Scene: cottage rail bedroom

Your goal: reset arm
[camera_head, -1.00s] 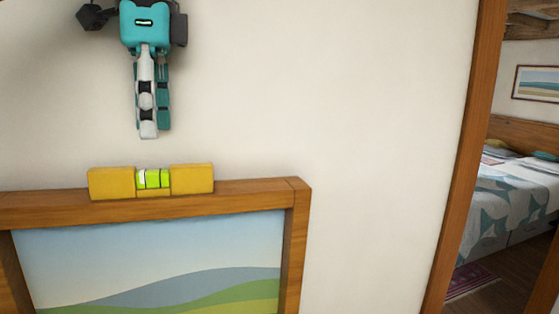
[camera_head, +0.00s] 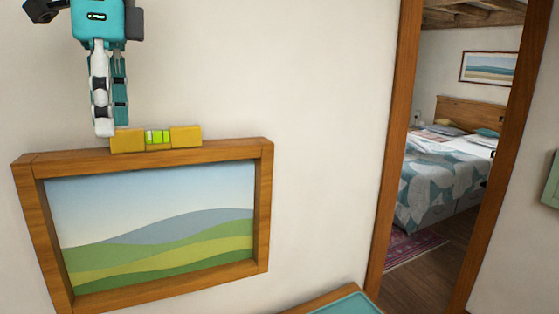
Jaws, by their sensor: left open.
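My left gripper (camera_head: 112,130) hangs down from the top left of the head view, in front of the wall. Its fingers are open and hold nothing. One finger is seen nearly in front of the other, so the gap between them is mostly hidden. The fingertips are close to the left end of a yellow spirit level (camera_head: 185,137) with a green vial. The level lies along the top of a wooden picture frame (camera_head: 262,200) on the wall. I cannot tell whether the fingertips touch the level. My right gripper is not in view.
A wood-trimmed doorway (camera_head: 392,150) opens on the right to a room with a bed (camera_head: 440,180) and a rug (camera_head: 412,247). The edge of a teal-topped wooden surface (camera_head: 350,303) shows at the bottom. The wall between picture and doorway is bare.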

